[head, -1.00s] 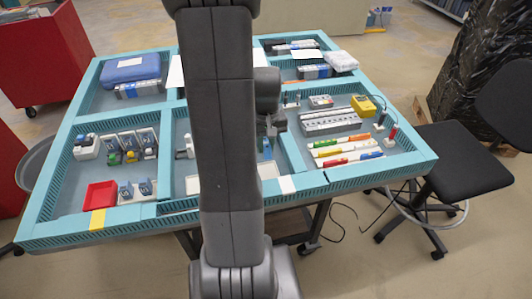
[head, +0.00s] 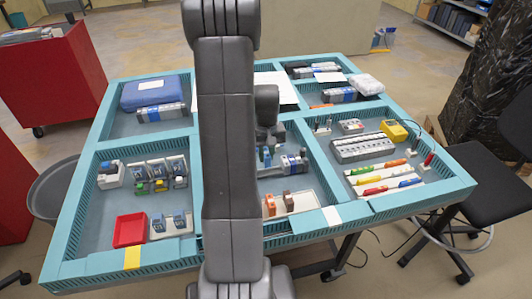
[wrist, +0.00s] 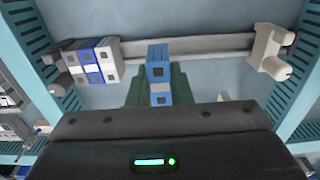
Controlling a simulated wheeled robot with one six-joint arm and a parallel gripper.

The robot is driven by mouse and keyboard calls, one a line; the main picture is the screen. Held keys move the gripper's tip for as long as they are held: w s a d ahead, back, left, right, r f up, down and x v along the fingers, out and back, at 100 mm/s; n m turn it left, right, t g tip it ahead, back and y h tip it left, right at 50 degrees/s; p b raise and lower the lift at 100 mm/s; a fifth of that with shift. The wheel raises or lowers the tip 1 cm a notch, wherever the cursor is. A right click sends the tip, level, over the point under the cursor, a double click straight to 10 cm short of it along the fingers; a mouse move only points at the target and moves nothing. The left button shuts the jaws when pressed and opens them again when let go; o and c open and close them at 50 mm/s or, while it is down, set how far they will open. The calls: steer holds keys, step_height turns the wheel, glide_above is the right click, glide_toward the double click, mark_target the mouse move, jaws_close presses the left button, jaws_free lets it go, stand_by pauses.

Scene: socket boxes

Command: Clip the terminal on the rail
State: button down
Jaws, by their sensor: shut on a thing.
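In the wrist view my gripper (wrist: 158,92) is shut on a blue terminal (wrist: 158,68), with a dark green finger on each side. The terminal's top overlaps the grey rail (wrist: 205,46) in the picture; I cannot tell whether it touches. The rail runs across the compartment. White and blue terminals (wrist: 92,61) sit together on the rail, left of the held one, with a gap between. A whitish end piece (wrist: 270,52) stands at the rail's right end.
Teal slotted walls (wrist: 297,95) flank the rail on both sides. In the head view, a white tray with orange and brown terminals (head: 270,205) lies in front. A red bin (head: 130,230) is at left.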

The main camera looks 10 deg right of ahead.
mark_target(266, 172)
steer(key=shift+f+b, duration=0.8)
steer(key=shift+f, duration=0.9)
steer(key=shift+f+b, duration=0.95)
steer(key=shift+f, duration=0.1)
steer(key=c, duration=1.2)
jaws_free()
steer(key=shift+c, duration=0.2)
steer(key=shift+o, duration=0.5)
steer(key=o, duration=0.3)
steer(key=shift+r+p, duration=2.55)
steer(key=shift+r, duration=1.25)
